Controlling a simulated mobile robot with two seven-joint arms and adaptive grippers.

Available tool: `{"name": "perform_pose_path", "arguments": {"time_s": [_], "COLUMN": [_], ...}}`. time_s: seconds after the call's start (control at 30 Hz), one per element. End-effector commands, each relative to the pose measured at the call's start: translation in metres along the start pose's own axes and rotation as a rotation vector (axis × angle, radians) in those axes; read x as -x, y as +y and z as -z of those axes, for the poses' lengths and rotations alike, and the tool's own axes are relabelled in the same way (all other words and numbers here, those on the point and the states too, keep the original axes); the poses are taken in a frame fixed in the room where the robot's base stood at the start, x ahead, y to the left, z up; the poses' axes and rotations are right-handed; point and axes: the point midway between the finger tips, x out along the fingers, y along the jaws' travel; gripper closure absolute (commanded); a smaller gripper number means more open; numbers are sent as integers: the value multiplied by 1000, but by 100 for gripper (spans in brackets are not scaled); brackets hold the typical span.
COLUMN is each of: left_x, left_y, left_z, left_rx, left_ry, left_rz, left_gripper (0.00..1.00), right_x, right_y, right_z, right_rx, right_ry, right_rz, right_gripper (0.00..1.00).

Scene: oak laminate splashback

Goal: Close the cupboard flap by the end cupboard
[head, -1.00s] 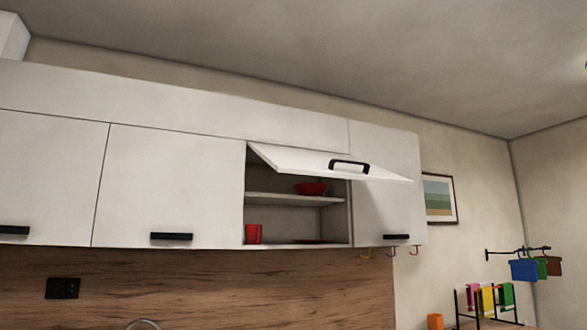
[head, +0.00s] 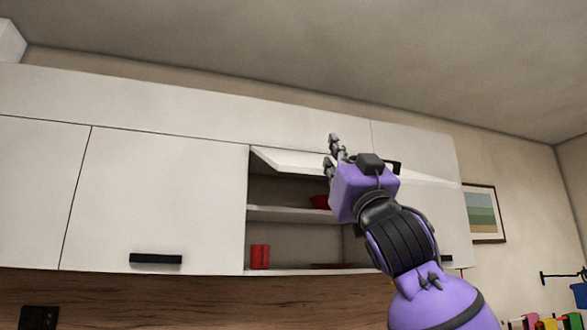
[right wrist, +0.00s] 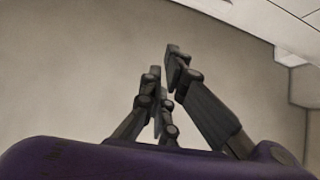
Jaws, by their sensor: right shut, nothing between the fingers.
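The cupboard flap (head: 285,160) is white, hinged along its top edge and raised, standing out from the cupboard front. Its dark handle (head: 397,167) shows partly behind my arm. The end cupboard (head: 452,228) is to its right and shut, partly hidden by the flap and my arm. My right gripper (head: 332,155) is shut and empty, overlapping the flap in the head view; I cannot tell whether it touches. In the right wrist view its fingers (right wrist: 163,72) are close together against a plain surface. My left gripper is not in view.
The open cupboard holds a red cup (head: 260,256) and a red bowl (head: 320,201), partly hidden, on its shelves. A shut cupboard door (head: 160,195) is on the left. A framed picture (head: 482,212) hangs on the wall at right.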

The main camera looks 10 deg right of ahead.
Motion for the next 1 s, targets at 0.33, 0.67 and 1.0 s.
{"name": "perform_pose_path", "arguments": {"time_s": [0.33,0.67,1.0], "left_x": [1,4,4], "left_y": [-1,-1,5], "left_z": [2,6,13], "left_rx": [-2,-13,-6], "left_ry": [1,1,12], "left_rz": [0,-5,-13], "left_gripper": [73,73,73], "right_x": [-21,-88,-88], "right_y": [4,5,2], "right_z": [-5,-6,-44], "right_rx": [-97,-95,-95], "right_ry": [-27,-26,-31], "right_rz": [-19,-19,-17], "right_gripper": [100,100,100]}}
